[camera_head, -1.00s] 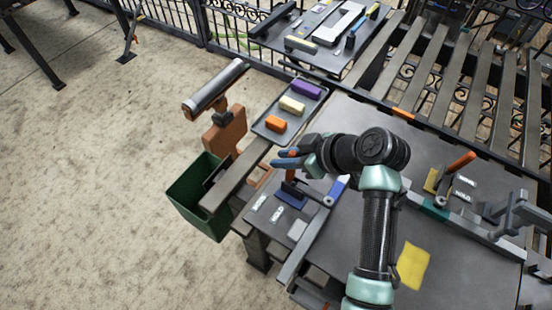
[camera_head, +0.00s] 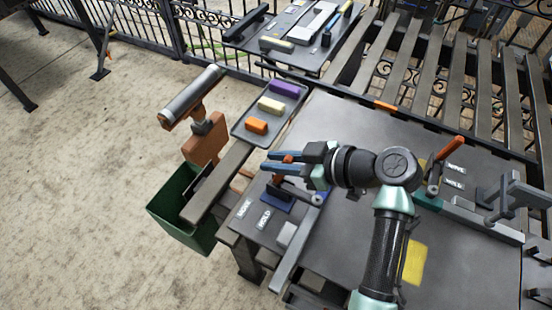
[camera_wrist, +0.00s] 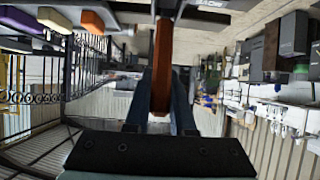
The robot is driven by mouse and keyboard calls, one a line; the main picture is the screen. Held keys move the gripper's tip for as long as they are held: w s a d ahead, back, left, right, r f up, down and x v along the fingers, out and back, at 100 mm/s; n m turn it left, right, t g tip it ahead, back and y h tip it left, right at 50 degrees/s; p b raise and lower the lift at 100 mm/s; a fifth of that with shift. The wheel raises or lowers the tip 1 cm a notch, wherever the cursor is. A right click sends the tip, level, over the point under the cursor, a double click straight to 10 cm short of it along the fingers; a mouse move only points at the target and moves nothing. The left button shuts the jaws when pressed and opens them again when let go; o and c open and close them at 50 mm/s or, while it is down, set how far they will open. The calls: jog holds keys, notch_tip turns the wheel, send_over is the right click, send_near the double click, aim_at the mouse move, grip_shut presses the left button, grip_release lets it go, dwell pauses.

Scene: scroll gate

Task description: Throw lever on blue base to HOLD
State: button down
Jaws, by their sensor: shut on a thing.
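The blue base (camera_head: 277,201) sits near the left edge of the grey table, with an orange-handled lever (camera_head: 278,181) rising from it, roughly upright. My gripper (camera_head: 284,161) reaches in from the right with its blue fingers around the top of the lever handle. In the wrist view the orange handle (camera_wrist: 162,65) lies between the two fingers, and my gripper (camera_wrist: 161,105) is shut on it. A MOVE label (camera_head: 243,208) and a HOLD label (camera_head: 264,219) lie to the left of and below the base. The lever's pivot is partly hidden.
A second orange lever (camera_head: 447,150) with its own labels stands at the right. A tray (camera_head: 249,138) with purple, cream and orange blocks lies behind my gripper. A green bin (camera_head: 172,218) stands at the left. A blue-ended grey part (camera_head: 318,198) lies close right of the base.

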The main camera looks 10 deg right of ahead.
jog(key=c, duration=0.8)
grip_release()
jog(key=shift+o, duration=0.2)
jog(key=shift+d, duration=0.1)
jog(key=b+v, duration=0.1)
jog(key=v, duration=1.2)
jog(key=shift+b, duration=0.4)
jog(key=shift+w, duration=0.1)
